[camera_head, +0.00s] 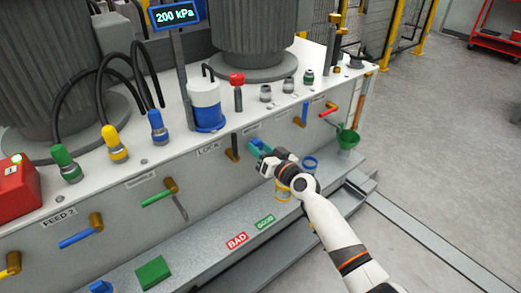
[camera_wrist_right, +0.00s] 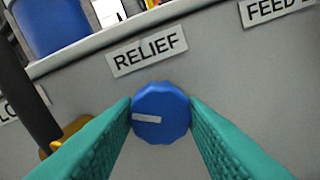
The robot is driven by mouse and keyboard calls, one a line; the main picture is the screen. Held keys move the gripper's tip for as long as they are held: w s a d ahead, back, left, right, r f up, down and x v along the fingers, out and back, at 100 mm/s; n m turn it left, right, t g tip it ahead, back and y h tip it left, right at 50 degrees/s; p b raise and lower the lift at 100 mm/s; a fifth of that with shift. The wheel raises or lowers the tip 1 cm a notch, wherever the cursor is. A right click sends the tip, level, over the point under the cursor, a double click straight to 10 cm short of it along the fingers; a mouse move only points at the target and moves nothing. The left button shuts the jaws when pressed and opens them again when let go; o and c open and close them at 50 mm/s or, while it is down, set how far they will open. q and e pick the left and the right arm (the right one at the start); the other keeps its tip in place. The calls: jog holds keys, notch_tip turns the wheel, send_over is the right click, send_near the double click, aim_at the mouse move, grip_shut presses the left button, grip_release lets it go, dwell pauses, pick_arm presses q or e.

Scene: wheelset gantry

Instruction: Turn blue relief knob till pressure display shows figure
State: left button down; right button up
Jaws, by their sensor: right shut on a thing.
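The blue relief knob (camera_wrist_right: 160,113) sits on the grey front panel under a RELIEF label (camera_wrist_right: 147,51). A white mark on its face points to the left in the right wrist view. My right gripper (camera_head: 258,147) is at the knob, its teal fingers (camera_wrist_right: 161,115) shut on the knob's two sides. In the head view the fingers and wrist mostly cover the knob. The pressure display (camera_head: 175,15) stands on a post at the top and reads 200 kPa. My left gripper is not in view.
Just left of the knob is a black-handled lever (camera_head: 234,147) by the LOCK label. A blue-and-white canister (camera_head: 206,105) stands above. BAD (camera_head: 237,241) and GOOD labels mark the lower ledge, with a green block (camera_head: 153,272).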

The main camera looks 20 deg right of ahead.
jog(key=m, duration=0.2)
jog(key=shift+m, duration=0.4)
jog(key=m, duration=0.2)
jog(key=shift+m, duration=0.4)
jog(key=m, duration=0.4)
jog(key=shift+p, duration=0.35)
jog(key=shift+m, duration=0.9)
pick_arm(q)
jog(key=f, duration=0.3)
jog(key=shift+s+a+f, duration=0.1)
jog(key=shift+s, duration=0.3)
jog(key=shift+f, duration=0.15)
pick_arm(e)
jog(key=shift+m, duration=0.3)
jog(key=o, duration=1)
jog(key=shift+d, duration=0.1)
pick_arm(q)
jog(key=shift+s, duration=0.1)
